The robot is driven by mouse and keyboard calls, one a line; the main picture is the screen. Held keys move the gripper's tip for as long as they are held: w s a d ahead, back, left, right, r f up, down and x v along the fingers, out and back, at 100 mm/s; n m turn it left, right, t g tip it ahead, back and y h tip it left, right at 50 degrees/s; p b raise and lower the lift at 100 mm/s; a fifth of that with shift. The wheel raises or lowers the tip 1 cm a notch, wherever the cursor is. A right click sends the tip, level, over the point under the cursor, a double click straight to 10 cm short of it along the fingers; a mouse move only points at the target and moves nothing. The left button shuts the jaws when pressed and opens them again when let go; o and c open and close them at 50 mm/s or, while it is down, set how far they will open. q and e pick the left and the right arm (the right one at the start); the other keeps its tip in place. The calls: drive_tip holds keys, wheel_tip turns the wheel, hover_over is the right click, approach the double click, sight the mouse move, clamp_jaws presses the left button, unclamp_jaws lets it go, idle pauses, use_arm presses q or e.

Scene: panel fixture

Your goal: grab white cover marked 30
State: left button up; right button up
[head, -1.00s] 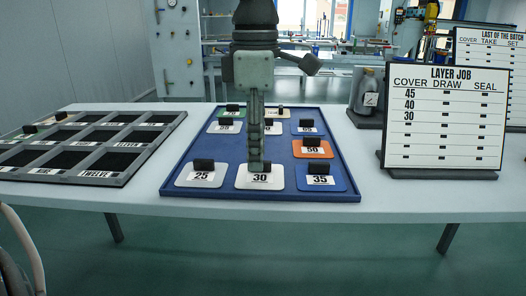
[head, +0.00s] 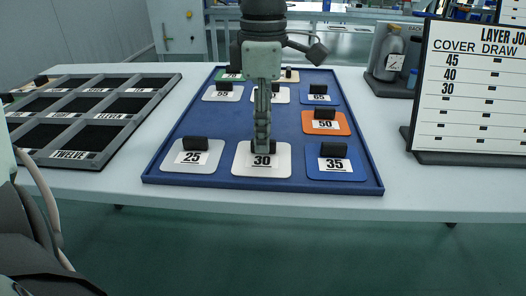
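The white cover marked 30 (head: 243,168) lies flat at the middle of the front row on the blue tray (head: 214,182). My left gripper (head: 262,147) points straight down over this cover, with its fingertips at the black handle. The fingers show edge-on, one behind the other, and hide most of the handle, so I cannot tell whether they are closed on it. The cover shows no visible lift from the tray. My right gripper is not in view.
White cover 25 (head: 187,160) and blue cover 35 (head: 343,167) flank cover 30 closely. Orange cover 50 (head: 325,126) and several others lie behind. A grey compartment frame (head: 107,143) is on the left. The LAYER JOB board (head: 474,100) stands on the right.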

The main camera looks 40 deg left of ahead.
use_arm(q)
drive_tip(key=shift+f, duration=0.85)
drive_tip(key=shift+c, duration=0.5)
clamp_jaws()
drive_tip(key=shift+w+r, duration=0.1)
